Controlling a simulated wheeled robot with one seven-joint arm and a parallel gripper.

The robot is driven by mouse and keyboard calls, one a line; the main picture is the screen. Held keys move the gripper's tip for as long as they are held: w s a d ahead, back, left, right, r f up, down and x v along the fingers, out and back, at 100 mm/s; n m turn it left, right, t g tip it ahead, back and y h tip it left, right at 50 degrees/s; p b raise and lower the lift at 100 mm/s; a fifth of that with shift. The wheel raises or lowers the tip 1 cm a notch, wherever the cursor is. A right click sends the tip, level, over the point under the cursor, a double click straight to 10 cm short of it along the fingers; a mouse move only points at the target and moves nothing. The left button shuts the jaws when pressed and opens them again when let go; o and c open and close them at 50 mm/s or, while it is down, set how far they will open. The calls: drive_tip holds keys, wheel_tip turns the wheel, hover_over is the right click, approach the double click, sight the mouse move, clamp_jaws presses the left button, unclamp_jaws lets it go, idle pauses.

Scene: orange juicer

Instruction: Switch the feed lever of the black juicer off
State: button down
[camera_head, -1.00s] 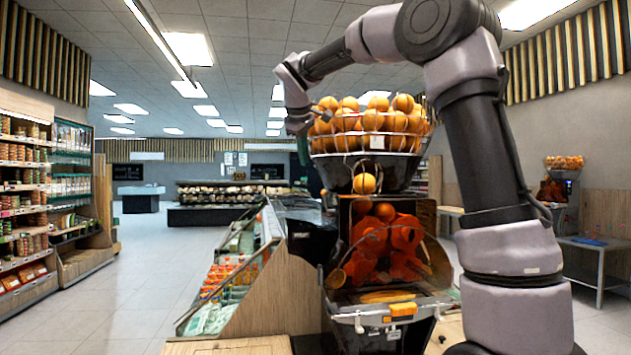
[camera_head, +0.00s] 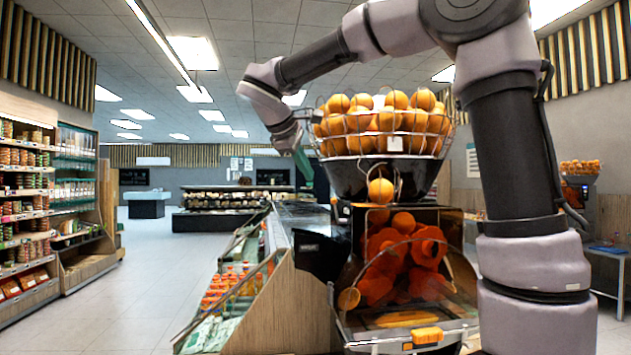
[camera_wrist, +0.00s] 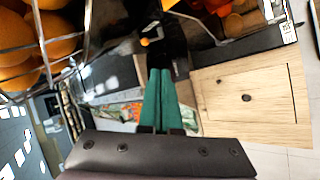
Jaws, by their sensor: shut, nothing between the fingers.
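The black juicer (camera_head: 345,245) stands on the counter, with a wire basket of oranges on top and a clear front over its orange parts. My gripper (camera_head: 308,182) is at the juicer's left side, just below the basket, fingers pointing down. In the wrist view my gripper's green fingers (camera_wrist: 161,72) are together and hold nothing. The juicer's dark body lies just past their tips. A small orange-yellow spot (camera_wrist: 145,42) shows near the tips; I cannot tell whether it belongs to the feed lever. I cannot make out the lever clearly in either view.
The wire basket (camera_wrist: 52,45) is close to my fingers at the upper left of the wrist view. A wooden counter panel (camera_wrist: 250,92) lies at the right. A produce case (camera_head: 235,290) stands left of the juicer. Open floor (camera_head: 150,270) lies further left.

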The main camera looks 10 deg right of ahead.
drive_tip(key=w+d+r+x, duration=0.1)
drive_tip(key=x, duration=1.1)
drive_tip(key=shift+r, duration=0.35)
drive_tip(key=shift+w+d+r, duration=0.1)
drive_tip(key=shift+w+r, duration=0.1)
drive_tip(key=shift+w, duration=0.45)
drive_tip(key=w, duration=0.3)
drive_tip(key=shift+w, duration=0.1)
idle(0.4)
drive_tip(key=shift+s+f, duration=0.25)
drive_tip(key=shift+s, duration=0.5)
